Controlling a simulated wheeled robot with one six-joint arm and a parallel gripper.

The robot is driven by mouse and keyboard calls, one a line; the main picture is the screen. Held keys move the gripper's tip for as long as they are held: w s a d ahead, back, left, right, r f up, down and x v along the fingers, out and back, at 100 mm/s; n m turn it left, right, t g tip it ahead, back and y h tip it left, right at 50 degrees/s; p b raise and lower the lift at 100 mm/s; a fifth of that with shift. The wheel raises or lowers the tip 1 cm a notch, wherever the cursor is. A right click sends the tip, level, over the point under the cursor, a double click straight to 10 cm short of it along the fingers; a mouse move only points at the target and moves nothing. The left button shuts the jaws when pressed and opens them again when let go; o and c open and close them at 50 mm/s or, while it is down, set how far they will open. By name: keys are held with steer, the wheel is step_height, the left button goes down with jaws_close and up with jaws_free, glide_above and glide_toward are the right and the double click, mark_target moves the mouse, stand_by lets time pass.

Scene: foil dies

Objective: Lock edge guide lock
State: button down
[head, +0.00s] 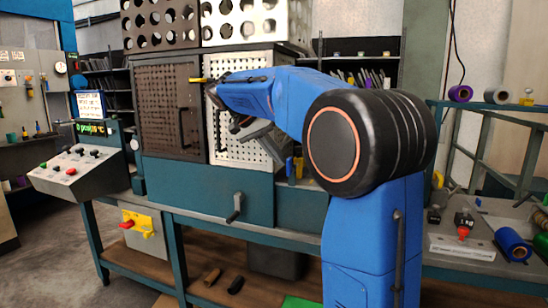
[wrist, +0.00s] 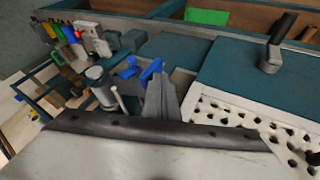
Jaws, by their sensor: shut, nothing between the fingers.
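I cannot tell for certain which part is the edge guide lock. A small blue lever-like part (head: 294,168) stands at the right end of the press bench, just right of the white perforated plate (head: 225,110). Blue parts (wrist: 150,70) also show just beyond my fingers in the wrist view. My gripper (head: 262,134) is in front of the white plate, up and left of the blue part. In the wrist view its grey fingers (wrist: 160,98) are together and empty, appearing apart from the blue parts. A small yellow piece (head: 202,80) shows at the plate's upper left.
A dark perforated plate (head: 168,110) stands left of the white one. A crank handle (head: 236,208) sticks out of the teal bench front. A button console (head: 80,168) is at the left. Tools and a blue roll (head: 513,243) lie on the right bench.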

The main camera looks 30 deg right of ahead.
mark_target(291, 159)
steer(key=shift+s+d+r+t+y, duration=0.2)
steer(key=shift+t+y, duration=0.1)
stand_by(0.5)
steer(key=shift+s+d+r+m+t+y, duration=0.15)
steer(key=shift+s+d+m+t+y, duration=0.15)
steer(key=shift+t+y, duration=0.2)
steer(key=shift+s+d+r+m+t+y, duration=0.2)
steer(key=shift+s+t+y, duration=0.2)
steer(key=shift+t, duration=0.2)
steer(key=shift+s+d+m+t+y, duration=0.15)
steer(key=shift+s+d+t+y, duration=0.2)
steer(key=shift+t+y, duration=0.2)
steer(key=shift+s+d+m+t+y, duration=0.15)
steer(key=shift+s+d+t+y, duration=0.1)
steer(key=shift+s+t+y, duration=0.3)
steer(key=t+y, duration=0.1)
steer(key=s+d+t+y, duration=0.1)
steer(key=t, duration=0.1)
steer(key=shift+s+d+f+m, duration=0.2)
steer(key=shift+f+m, duration=0.1)
steer(key=shift+m, duration=0.1)
steer(key=shift+s+d+f+m+t+y, duration=0.3)
steer(key=shift+t+y, duration=0.25)
steer(key=shift+t, duration=0.3)
steer(key=shift+s+d+f+m+t+y, duration=0.15)
steer(key=shift+s+f+t+y, duration=0.2)
steer(key=shift+t+y, duration=0.35)
steer(key=shift+r+t+h, duration=0.15)
steer(key=shift+t+h, duration=0.1)
steer(key=shift+r, duration=0.65)
